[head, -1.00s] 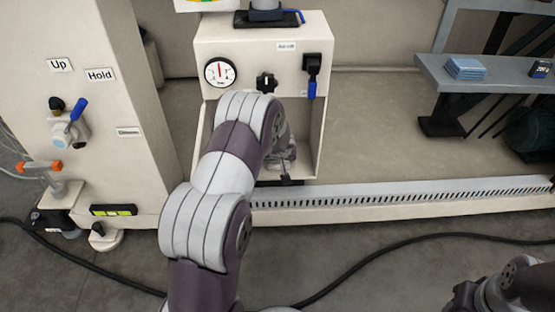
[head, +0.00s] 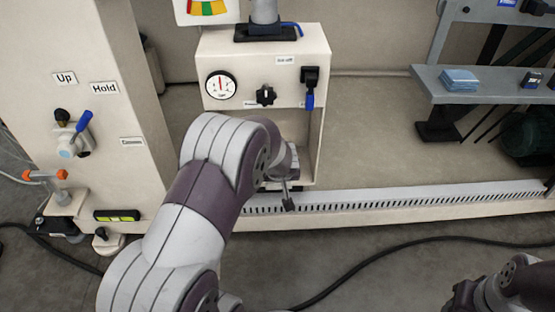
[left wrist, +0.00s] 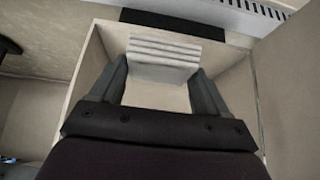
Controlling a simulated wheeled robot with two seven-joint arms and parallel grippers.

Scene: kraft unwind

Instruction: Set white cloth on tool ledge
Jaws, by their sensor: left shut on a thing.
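The white cloth (left wrist: 165,55) is a folded, layered pad. In the left wrist view it sits between the two fingers of my left gripper (left wrist: 158,88), which is shut on it. A blue-grey ledge (head: 500,92) at the right carries a folded blue cloth stack (head: 459,79) and a small dark box (head: 532,80). It is well away from the gripper. My right gripper is not seen.
The beige cabinet (head: 230,47) has a gauge, a black knob and a blue-handled switch; walls surround its lower recess. A slotted rail (head: 400,200) runs along the floor to the right. A labelled panel (head: 100,150) stands left. A black cable crosses the floor.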

